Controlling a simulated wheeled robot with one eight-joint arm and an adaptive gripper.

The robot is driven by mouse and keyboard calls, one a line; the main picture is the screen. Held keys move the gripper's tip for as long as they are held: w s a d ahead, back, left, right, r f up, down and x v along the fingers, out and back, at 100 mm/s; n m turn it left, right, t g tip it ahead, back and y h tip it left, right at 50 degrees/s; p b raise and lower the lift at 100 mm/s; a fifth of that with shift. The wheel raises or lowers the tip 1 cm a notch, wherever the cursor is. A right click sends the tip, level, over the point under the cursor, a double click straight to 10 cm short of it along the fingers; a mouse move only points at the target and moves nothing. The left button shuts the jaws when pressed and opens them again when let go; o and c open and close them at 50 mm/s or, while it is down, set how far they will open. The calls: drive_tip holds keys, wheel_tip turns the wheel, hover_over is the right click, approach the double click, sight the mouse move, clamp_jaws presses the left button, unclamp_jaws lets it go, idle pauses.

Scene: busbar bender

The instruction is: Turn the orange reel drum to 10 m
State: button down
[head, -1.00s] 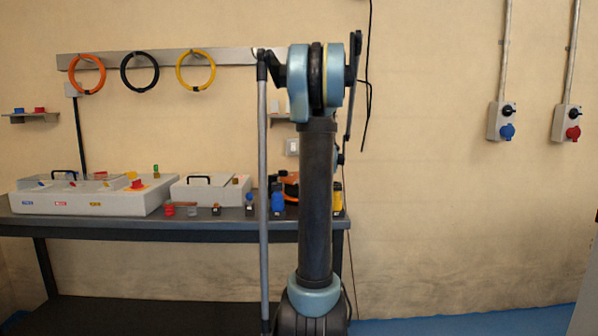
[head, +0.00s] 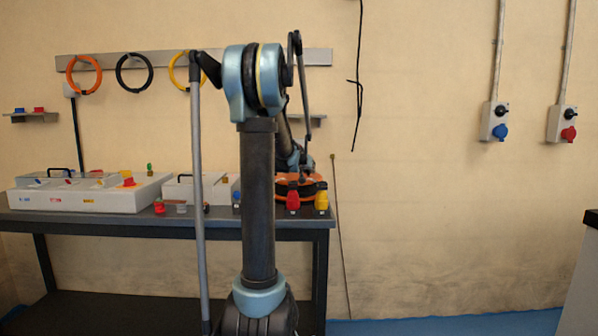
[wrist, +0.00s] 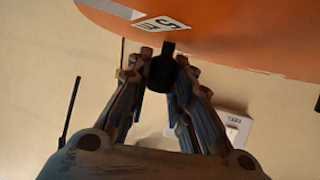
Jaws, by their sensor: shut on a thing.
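The orange reel drum (head: 314,181) lies at the right end of the bench in the head view, partly hidden by my arm. In the wrist view the drum's orange face (wrist: 245,30) fills the top, with a white label (wrist: 160,24) whose dark marks appear turned and are hard to read. A black knob (wrist: 163,72) sits at the drum's edge. My gripper (wrist: 168,66) is shut on this knob, with a finger on each side. In the head view my gripper is too small and covered to make out.
The dark bench (head: 120,226) carries white boxes (head: 90,195) on the left. Red (head: 293,199) and yellow (head: 321,199) connectors stand in front of the drum. Cable rings (head: 84,75) hang on the wall rail. The floor to the right is clear, with a dark-topped cabinet (head: 585,270) at the far right edge.

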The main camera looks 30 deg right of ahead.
drive_tip(key=shift+a, duration=0.15)
idle(0.4)
drive_tip(key=c, duration=1.4)
unclamp_jaws()
drive_tip(key=shift+r, duration=0.1)
wheel_tip(320, 180, up, 10)
drive_tip(key=shift+f, duration=0.15)
